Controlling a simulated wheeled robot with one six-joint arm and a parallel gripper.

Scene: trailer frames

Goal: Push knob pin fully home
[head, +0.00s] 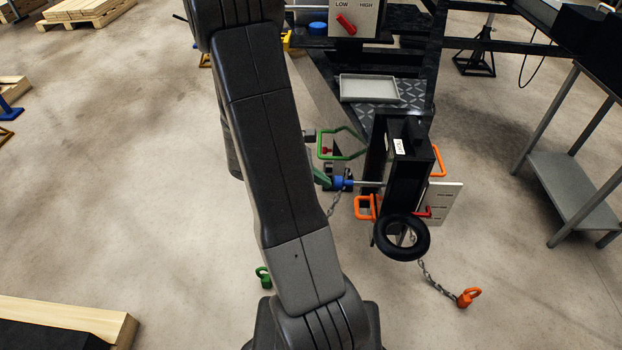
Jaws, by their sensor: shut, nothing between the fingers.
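The knob pin shows as a blue knob (343,183) on a bright steel shaft, lying roughly level. Its shaft runs right to the black upright housing (400,165); a length of bare shaft shows between knob and housing. My gripper (321,178) shows only as a dull green tip at the right edge of my arm. It is shut and empty, just left of the knob. It looks close to or against the knob; I cannot tell whether they touch. My arm hides the rest of the gripper.
A green loop handle (342,146) stands just above the knob, and a chain (334,204) hangs below. Orange handles (367,208), a black ring (401,237) and an orange hook (468,297) are nearby. A grey tray (369,88) sits behind. Open floor lies left.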

